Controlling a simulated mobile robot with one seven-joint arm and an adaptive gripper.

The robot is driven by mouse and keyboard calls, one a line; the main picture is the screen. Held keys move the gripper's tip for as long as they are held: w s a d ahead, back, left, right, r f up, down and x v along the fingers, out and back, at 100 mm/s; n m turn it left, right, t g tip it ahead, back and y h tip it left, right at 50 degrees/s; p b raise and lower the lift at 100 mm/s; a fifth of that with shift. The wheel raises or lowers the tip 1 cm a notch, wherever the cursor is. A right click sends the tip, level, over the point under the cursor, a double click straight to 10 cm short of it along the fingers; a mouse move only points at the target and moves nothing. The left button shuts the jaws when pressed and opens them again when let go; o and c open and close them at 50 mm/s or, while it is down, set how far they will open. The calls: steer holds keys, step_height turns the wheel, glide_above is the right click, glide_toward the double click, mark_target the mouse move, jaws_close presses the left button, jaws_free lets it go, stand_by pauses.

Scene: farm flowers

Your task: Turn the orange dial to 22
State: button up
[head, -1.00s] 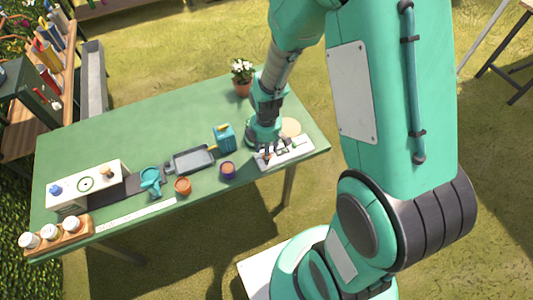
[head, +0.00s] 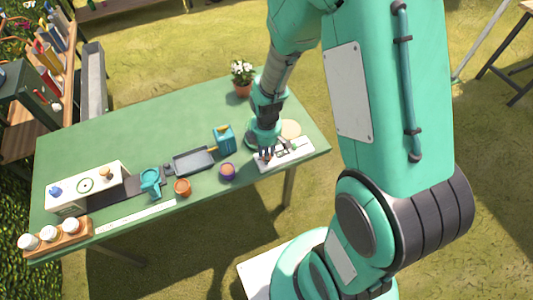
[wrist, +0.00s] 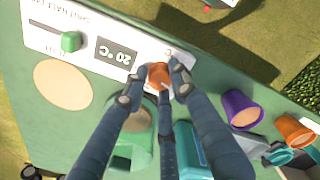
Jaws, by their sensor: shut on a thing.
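The orange dial (wrist: 157,76) sits on a white control panel (wrist: 140,42) in the wrist view. My gripper (wrist: 157,84) is shut on the dial, with fingertips at its sides. The display (wrist: 116,54) on the panel appears upside down and seems to read 20 °C. A green slider knob (wrist: 70,41) is in a slot beyond the display. In the head view my gripper (head: 267,151) is down at the left part of the white panel (head: 297,154), and its fingers largely hide the dial.
The panel lies on the right end of a green table (head: 110,150). A round tan disc (wrist: 62,85) is beside it. A purple pot (wrist: 243,108), an orange pot (wrist: 295,130) and a blue container (head: 225,139) stand nearby. A potted white flower (head: 243,78) is behind my gripper.

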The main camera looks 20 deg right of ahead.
steer(key=shift+m, duration=0.3)
jaws_close()
steer(key=m+p, duration=0.2)
steer(key=m, duration=0.2)
steer(key=shift+r+p, duration=0.1)
steer(key=shift+p, duration=0.25)
steer(key=shift+m+p, duration=1)
steer(key=shift+m, duration=1.6)
steer(key=o, duration=1.2)
jaws_free()
steer(key=shift+c, duration=0.2)
step_height(320, 180, up, 12)
